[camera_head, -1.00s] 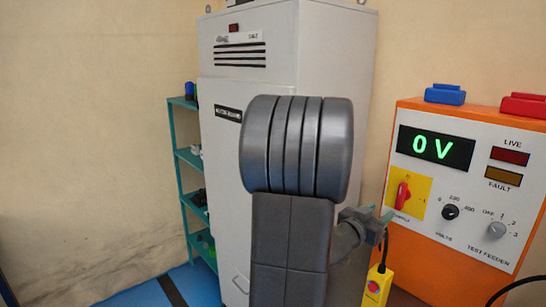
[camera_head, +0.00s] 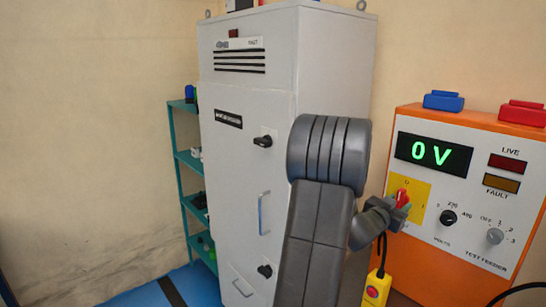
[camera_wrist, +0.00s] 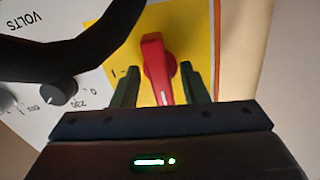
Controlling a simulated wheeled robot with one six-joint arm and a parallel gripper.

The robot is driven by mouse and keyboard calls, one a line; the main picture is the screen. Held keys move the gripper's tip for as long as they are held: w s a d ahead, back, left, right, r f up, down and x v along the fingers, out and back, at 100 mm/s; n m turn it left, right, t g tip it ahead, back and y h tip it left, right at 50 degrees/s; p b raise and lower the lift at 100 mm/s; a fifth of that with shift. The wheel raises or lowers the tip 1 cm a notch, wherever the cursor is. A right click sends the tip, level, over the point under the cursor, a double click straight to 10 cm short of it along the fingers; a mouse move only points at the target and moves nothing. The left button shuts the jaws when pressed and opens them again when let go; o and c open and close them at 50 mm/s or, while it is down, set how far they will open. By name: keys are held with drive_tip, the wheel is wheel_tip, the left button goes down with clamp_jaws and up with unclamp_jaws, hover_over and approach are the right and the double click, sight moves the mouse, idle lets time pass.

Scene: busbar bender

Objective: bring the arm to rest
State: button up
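My arm stands bent in front of the cabinet in the head view. My gripper (camera_head: 400,206) is at the red rotary switch (camera_head: 402,197) on the orange test feeder (camera_head: 450,190). In the wrist view my gripper (camera_wrist: 158,78) is open, with one dark green finger on each side of the red switch handle (camera_wrist: 157,62). Yellow plate shows between the handle and the fingers, so they look apart from it. The handle stands roughly upright in the wrist view. The feeder display (camera_head: 433,153) reads 0 V.
A grey cabinet (camera_head: 235,170) with handles stands behind my arm. A teal shelf (camera_head: 190,155) is to its left. A yellow pendant (camera_head: 376,288) hangs below my gripper. Blue (camera_head: 443,101) and red (camera_head: 522,113) objects lie on the feeder. Blue floor shows at the lower left.

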drive_tip(key=shift+s+a+m, duration=0.1)
drive_tip(key=shift+m, duration=0.5)
drive_tip(key=m+b, duration=0.2)
drive_tip(key=m, duration=0.1)
drive_tip(key=shift+m, duration=0.3)
drive_tip(key=shift+m+b, duration=0.65)
drive_tip(key=shift+m, duration=0.85)
